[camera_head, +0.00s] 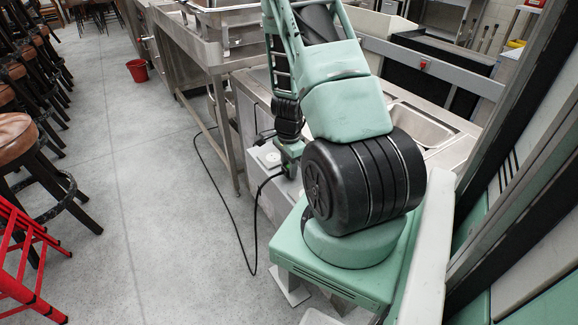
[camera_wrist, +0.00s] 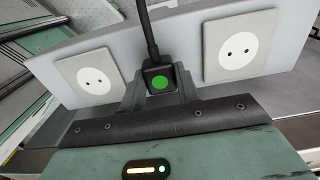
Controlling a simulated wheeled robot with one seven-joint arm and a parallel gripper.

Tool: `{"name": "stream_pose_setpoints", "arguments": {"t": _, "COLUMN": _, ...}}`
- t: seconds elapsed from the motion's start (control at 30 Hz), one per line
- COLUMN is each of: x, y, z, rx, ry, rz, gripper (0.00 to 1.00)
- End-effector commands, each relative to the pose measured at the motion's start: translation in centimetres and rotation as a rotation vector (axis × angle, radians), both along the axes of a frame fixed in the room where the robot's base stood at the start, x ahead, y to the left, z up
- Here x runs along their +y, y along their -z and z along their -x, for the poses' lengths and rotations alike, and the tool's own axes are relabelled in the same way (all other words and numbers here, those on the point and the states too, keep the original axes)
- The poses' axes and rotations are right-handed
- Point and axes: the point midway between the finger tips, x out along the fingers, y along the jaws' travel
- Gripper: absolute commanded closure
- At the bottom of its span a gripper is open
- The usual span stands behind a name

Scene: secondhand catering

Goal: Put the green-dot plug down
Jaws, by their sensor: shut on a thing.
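The green-dot plug (camera_wrist: 159,83) is black with a round green dot on its back, and its black cable runs up out of the wrist view. My gripper (camera_wrist: 160,97) is shut on it, with a finger on each side. The plug is in front of a light grey panel (camera_wrist: 185,62), between two round two-hole sockets, one at left (camera_wrist: 93,81) and one at right (camera_wrist: 237,47). I cannot tell whether it touches the panel. In the head view my gripper (camera_head: 291,160) points down beside a pale box with a socket (camera_head: 268,156); the plug itself is too small to make out there.
A black cable (camera_head: 247,240) loops down to the floor left of the box. Steel counters (camera_head: 185,45) and a sink (camera_head: 420,127) stand behind. The floor between is clear.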

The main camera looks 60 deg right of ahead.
Motion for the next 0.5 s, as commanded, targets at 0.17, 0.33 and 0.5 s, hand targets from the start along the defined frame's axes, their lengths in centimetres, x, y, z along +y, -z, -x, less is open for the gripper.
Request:
{"name": "stream_pose_setpoints", "arguments": {"t": 0.17, "x": 0.0, "y": 0.3, "z": 0.0, "rx": 0.000, "ry": 0.000, "rz": 0.000, "gripper": 1.00}}
{"name": "stream_pose_setpoints", "arguments": {"t": 0.33, "x": 0.0, "y": 0.8, "z": 0.0, "rx": 0.000, "ry": 0.001, "rz": 0.000, "gripper": 1.00}}
{"name": "stream_pose_setpoints", "arguments": {"t": 0.5, "x": 0.0, "y": 1.3, "z": 0.0, "rx": 0.000, "ry": 0.001, "rz": 0.000, "gripper": 1.00}}
